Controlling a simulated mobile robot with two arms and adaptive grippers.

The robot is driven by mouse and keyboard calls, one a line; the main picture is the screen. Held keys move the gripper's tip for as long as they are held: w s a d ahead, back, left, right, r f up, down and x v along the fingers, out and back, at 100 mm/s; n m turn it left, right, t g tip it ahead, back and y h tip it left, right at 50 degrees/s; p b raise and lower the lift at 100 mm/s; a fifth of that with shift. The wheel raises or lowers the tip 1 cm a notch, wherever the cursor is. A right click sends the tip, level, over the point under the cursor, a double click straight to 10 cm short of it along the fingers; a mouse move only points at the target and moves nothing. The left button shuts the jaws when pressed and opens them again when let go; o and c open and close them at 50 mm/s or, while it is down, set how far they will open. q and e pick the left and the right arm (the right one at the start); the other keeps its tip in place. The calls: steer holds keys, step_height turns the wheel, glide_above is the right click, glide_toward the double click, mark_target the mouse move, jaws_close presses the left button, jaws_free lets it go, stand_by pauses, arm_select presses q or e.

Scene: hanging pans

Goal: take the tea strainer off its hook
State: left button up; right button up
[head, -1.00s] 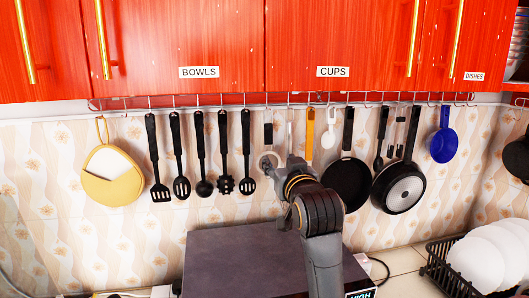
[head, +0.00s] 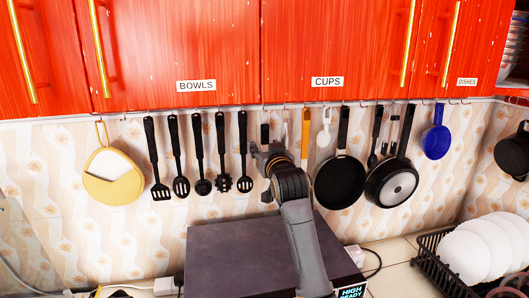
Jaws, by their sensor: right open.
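A hanging utensil with a short black handle (head: 265,134) is on the rail, right of the row of black utensils. It appears to be the tea strainer. Its lower part is hidden behind my right gripper (head: 265,154). My right gripper is open, with its arm reaching up from the bottom middle, and its tips are at the lower part of this handle. I cannot tell whether they touch it. My left gripper is not in view.
Black utensils (head: 199,160) hang close on the left; an orange-handled tool (head: 306,130), white spoon (head: 324,128) and black pan (head: 339,182) hang on the right. A dark box-like appliance (head: 230,255) stands below. Red cupboards (head: 180,50) are above the rail.

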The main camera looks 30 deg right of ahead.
steer(key=shift+s, duration=0.1)
steer(key=c, duration=0.3)
jaws_close()
steer(key=shift+r, duration=0.1)
